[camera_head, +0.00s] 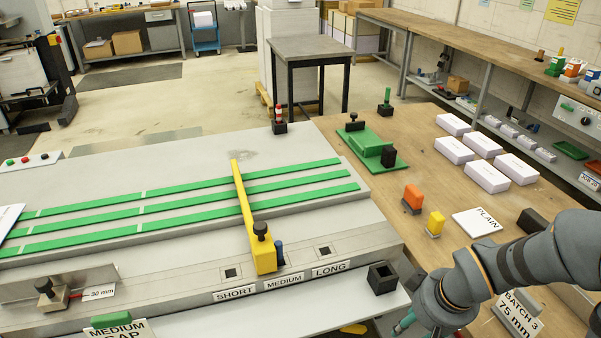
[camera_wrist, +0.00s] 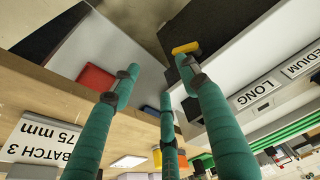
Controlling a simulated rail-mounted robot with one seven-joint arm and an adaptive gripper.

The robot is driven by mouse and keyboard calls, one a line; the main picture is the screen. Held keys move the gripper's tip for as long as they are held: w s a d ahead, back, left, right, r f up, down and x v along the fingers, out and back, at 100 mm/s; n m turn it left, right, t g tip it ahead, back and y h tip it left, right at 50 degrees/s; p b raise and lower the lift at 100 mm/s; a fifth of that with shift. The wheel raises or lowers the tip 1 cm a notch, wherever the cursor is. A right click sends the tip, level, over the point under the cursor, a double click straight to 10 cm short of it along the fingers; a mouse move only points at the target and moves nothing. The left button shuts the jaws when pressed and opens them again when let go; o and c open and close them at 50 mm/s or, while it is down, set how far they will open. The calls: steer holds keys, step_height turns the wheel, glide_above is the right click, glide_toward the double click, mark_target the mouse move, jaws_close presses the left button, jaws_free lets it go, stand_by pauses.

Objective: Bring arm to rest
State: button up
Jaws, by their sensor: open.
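My arm bends in from the right edge of the head view, over the lower right of the wooden bench (camera_head: 415,215). Little of my gripper (camera_head: 404,322) shows there, just a teal finger end beside the front of the bench. In the wrist view my gripper (camera_wrist: 160,76) has its teal fingers spread apart, with nothing between them. The fingers point toward the gap between the wooden bench and the grey machine table. The BATCH 3 75 mm card (camera_head: 519,312) lies below my forearm; it also shows upside down in the wrist view (camera_wrist: 45,145).
The yellow stop arm (camera_head: 243,205) crosses green strips, its block by the MEDIUM label (camera_head: 283,281). A black square socket (camera_head: 382,278) stands at the table corner.

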steer(key=s+a+f+n+b, duration=0.3)
steer(key=a+f, duration=0.1)
steer(key=a, duration=0.3)
steer(key=w+a+r+n+t+y+p, duration=0.1)
steer(key=w+a+r+n+y+p, duration=0.1)
steer(key=a+r, duration=0.8)
steer(key=shift+a+r+n+y+p, duration=0.35)
steer(key=shift+a+y+p, duration=0.35)
steer(key=shift+a, duration=0.4)
steer(key=shift+f, duration=0.1)
